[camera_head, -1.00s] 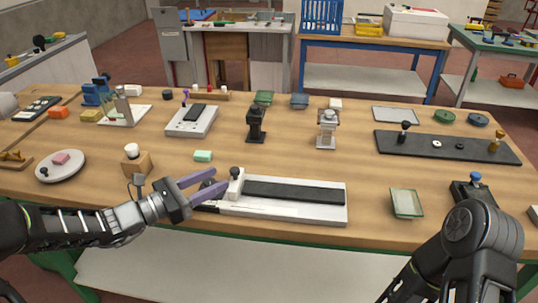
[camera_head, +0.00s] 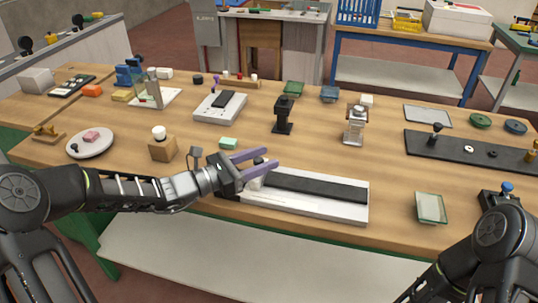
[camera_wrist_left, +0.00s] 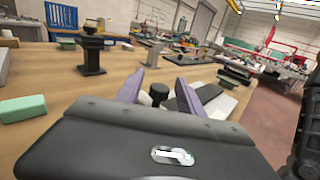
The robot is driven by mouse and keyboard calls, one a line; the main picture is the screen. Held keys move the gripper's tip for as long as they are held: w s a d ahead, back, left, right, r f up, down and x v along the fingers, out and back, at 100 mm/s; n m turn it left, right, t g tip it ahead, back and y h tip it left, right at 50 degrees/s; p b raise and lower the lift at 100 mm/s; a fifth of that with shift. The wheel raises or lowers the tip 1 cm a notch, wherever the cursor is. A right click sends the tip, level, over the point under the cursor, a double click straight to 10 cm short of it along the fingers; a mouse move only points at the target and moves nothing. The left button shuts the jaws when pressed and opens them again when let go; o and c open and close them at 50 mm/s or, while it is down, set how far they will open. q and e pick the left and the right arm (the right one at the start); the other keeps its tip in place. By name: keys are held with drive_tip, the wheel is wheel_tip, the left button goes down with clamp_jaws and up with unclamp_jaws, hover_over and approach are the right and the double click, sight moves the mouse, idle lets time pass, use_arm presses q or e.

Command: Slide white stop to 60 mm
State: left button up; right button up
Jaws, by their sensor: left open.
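The white stop (camera_head: 256,184) sits near the left end of a long white base (camera_head: 330,208) with a black strip (camera_head: 320,187) along it. A black knob (camera_head: 258,161) shows above the stop. My left gripper (camera_head: 271,161) is open, its two purple fingers on either side of the knob and partly covering the stop. In the left wrist view the knob (camera_wrist_left: 158,92) stands between the fingers, with a visible gap. I cannot tell whether either finger touches it. The scale markings cannot be read. My right gripper is out of view; only part of my right arm shows.
A mint green block (camera_head: 228,143) lies behind my left gripper. A wooden block with a white knob (camera_head: 162,148) stands to the left. A glass plate (camera_head: 431,208) lies right of the base. A black post (camera_head: 284,114) and a silver fixture (camera_head: 355,125) stand behind.

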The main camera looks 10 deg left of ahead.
use_arm(q)
drive_tip(key=shift+x, duration=1.05)
drive_tip(key=shift+c, duration=0.4)
clamp_jaws()
